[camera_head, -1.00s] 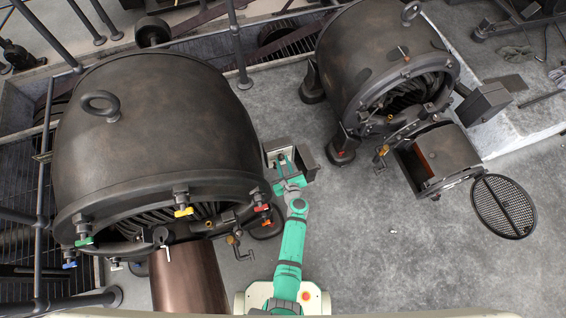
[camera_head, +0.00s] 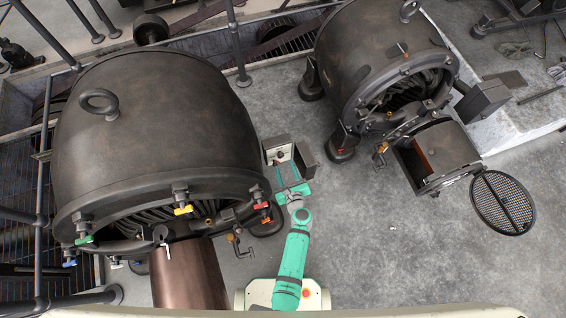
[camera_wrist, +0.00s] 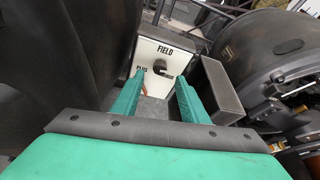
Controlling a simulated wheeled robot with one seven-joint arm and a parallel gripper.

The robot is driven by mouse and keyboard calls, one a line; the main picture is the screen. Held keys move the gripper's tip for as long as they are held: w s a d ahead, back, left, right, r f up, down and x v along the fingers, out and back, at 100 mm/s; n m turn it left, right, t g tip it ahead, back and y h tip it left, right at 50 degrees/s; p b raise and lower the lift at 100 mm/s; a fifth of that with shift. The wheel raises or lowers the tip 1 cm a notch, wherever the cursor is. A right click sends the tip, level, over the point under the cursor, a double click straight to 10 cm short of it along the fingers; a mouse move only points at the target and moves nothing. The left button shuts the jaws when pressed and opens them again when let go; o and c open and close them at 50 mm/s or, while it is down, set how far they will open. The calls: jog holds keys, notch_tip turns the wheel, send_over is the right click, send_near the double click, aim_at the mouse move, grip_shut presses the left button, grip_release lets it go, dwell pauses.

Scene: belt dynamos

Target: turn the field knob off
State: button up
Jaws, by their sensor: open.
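The field box (camera_wrist: 176,48) is a pale-faced box marked FIELD, with PLUS at left and a partly hidden label at right. Its black field knob (camera_wrist: 160,67) sits mid-face; a dark part of it seems to reach to the right, but its exact setting is hard to tell. In the head view the box (camera_head: 271,145) stands between the two dynamos, the knob a small dark spot. My gripper (camera_wrist: 158,80) is open and empty, its green fingers apart, below and on either side of the knob in the wrist view. In the head view my gripper (camera_head: 290,181) is just in front of the box.
A large dark dynamo (camera_head: 150,120) is close on the left, with coloured taps along its rim. A second dynamo (camera_head: 375,60) stands at the right. A dark block (camera_wrist: 217,90) adjoins the box's right side. Grey floor (camera_head: 350,240) is clear at lower right.

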jog(key=shift+v, duration=2.55)
